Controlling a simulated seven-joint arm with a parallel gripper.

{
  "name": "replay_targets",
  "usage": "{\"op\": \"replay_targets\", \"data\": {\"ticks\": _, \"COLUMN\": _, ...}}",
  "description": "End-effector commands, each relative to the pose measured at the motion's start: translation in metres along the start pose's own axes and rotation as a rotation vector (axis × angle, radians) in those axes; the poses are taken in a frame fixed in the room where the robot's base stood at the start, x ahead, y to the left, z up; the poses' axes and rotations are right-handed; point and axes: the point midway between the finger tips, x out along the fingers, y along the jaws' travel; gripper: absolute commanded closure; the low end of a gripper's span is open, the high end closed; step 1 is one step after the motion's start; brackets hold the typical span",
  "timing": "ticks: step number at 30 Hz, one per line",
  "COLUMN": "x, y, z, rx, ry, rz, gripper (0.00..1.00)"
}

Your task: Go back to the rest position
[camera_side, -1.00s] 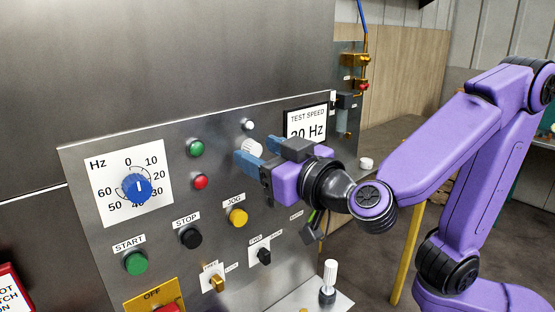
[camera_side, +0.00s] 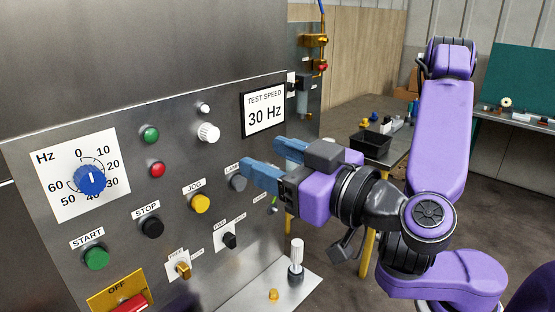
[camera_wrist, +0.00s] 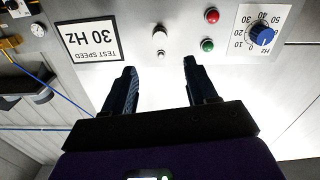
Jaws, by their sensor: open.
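My gripper (camera_side: 262,163) has blue fingers spread apart with nothing between them. In the side view it is in front of the metal control panel (camera_side: 120,190), right of the white knob (camera_side: 208,132) and below the "TEST SPEED 30 Hz" sign (camera_side: 264,113). The wrist view shows both fingertips (camera_wrist: 160,68) apart, with the white knob (camera_wrist: 159,33) beyond them and clear of them. The blue Hz dial (camera_side: 90,179) is on the panel's left; its white pointer is near the top, toward 0 to 10.
The panel carries a green START button (camera_side: 96,257), black STOP button (camera_side: 152,227), yellow JOG button (camera_side: 200,203) and several switches. A white-topped lever (camera_side: 296,258) stands on a plate below my gripper. A table with a black bin (camera_side: 370,144) is behind my arm.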

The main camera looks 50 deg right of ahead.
Motion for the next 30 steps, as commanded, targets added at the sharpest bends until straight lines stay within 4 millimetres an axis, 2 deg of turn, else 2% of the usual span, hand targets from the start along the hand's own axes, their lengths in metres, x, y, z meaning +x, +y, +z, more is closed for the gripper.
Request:
{"op": "replay_targets", "data": {"ticks": 5, "x": -0.001, "y": 0.004, "z": 0.006, "rx": -0.038, "ry": -0.026, "rz": 0.010, "gripper": 0.43}}
{"op": "replay_targets", "data": {"ticks": 8, "x": 0.007, "y": 0.016, "z": 0.022, "rx": -0.140, "ry": -0.106, "rz": 0.033, "gripper": 0.43}}
{"op": "replay_targets", "data": {"ticks": 12, "x": 0.021, "y": 0.045, "z": 0.061, "rx": -0.368, "ry": -0.311, "rz": 0.054, "gripper": 0.43}}
{"op": "replay_targets", "data": {"ticks": 17, "x": 0.021, "y": 0.080, "z": 0.109, "rx": -0.607, "ry": -0.583, "rz": 0.012, "gripper": 0.43}}
{"op": "replay_targets", "data": {"ticks": 24, "x": -0.007, "y": 0.123, "z": 0.169, "rx": -0.827, "ry": -0.962, "rz": -0.182, "gripper": 0.43}}
{"op": "replay_targets", "data": {"ticks": 30, "x": -0.045, "y": 0.143, "z": 0.203, "rx": -0.878, "ry": -1.198, "rz": -0.437, "gripper": 0.43}}
